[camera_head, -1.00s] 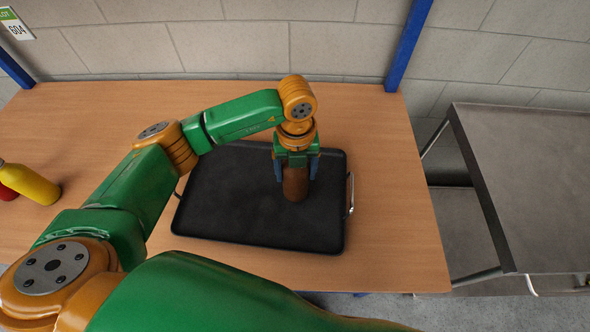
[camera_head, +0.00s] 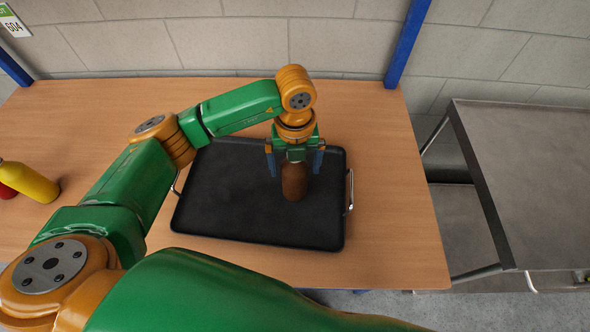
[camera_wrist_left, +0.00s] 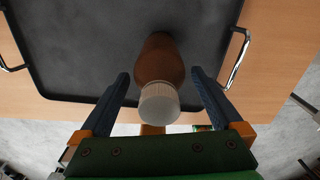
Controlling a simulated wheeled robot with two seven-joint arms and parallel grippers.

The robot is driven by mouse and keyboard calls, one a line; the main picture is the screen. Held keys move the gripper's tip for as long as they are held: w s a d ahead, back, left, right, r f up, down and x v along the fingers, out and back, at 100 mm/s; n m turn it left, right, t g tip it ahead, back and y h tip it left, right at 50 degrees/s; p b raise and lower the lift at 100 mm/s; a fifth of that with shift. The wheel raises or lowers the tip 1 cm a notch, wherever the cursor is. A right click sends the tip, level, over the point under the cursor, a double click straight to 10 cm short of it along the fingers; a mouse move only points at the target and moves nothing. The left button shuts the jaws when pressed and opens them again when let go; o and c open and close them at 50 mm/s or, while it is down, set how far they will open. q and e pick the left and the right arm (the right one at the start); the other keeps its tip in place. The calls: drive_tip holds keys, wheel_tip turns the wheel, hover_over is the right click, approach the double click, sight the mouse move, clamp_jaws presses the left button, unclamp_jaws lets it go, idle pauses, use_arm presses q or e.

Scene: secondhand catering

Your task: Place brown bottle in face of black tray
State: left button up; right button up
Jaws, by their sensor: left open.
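The brown bottle (camera_head: 295,184) stands on the black tray (camera_head: 225,205), toward its right side in the head view. My left gripper (camera_head: 295,168) is open around the upper part of the bottle, one blue finger on each side. In the left wrist view the bottle (camera_wrist_left: 160,62) shows its pale ribbed cap (camera_wrist_left: 159,104) between the two fingers (camera_wrist_left: 165,88), with a gap on each side. The tray (camera_wrist_left: 85,40) lies beneath it. My right gripper is not in view.
The tray has metal handles, one at its right (camera_head: 350,192). A yellow bottle (camera_head: 30,182) and a red item (camera_head: 6,191) lie at the left of the wooden table (camera_head: 395,240). A grey metal cart (camera_head: 535,180) stands at the right.

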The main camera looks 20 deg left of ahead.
use_arm(q)
wheel_tip(320, 180, up, 10)
drive_tip(key=shift+f+b, duration=0.25)
drive_tip(key=shift+b, duration=0.2)
